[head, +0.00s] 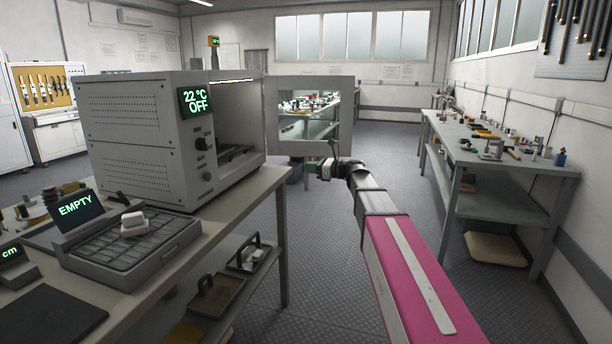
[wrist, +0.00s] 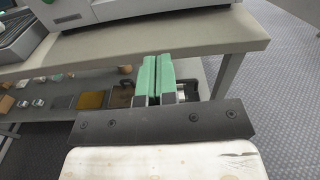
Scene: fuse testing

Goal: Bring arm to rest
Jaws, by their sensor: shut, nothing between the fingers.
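My arm reaches forward from the lower right in the head view, with a pink link nearest me. My gripper (head: 325,168) is at its far end, small and partly hidden by my wrist, in front of the open oven door. In the wrist view my gripper (wrist: 157,80) has its two green fingers side by side, shut, with nothing held. The fingers point at the front side of the workbench (wrist: 120,62), apart from it, with the lower shelf seen beyond them.
A grey oven (head: 140,135) reading "22 °C OFF" stands on the workbench (head: 262,190), its door (head: 342,105) open. A tray (head: 95,252) with a white block (head: 133,224) and an "EMPTY" display (head: 75,207) is nearer. A side table (head: 490,165) stands right. The floor between is clear.

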